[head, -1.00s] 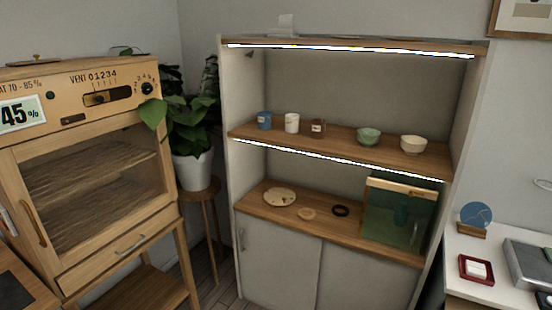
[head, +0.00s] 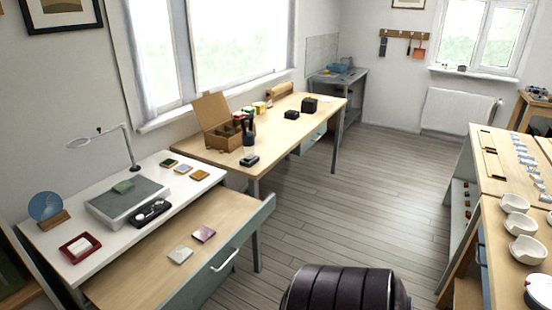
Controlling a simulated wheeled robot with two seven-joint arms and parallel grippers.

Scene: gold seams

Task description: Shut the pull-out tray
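A wooden pull-out tray (head: 150,262) stands out from under the white-topped desk (head: 60,240) at the lower left. Its grey-blue front panel (head: 245,240) carries a pale bar handle (head: 224,260) and faces the room. The tray's near left end is partly cut off by the picture edge. Neither of my grippers is in view.
A dark ribbed padded thing (head: 340,290), perhaps a chair, stands at the bottom edge right of the tray. Open plank floor (head: 330,200) lies beyond it. A longer wooden table (head: 275,128) stands behind, and a counter with white bowls (head: 515,203) at right.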

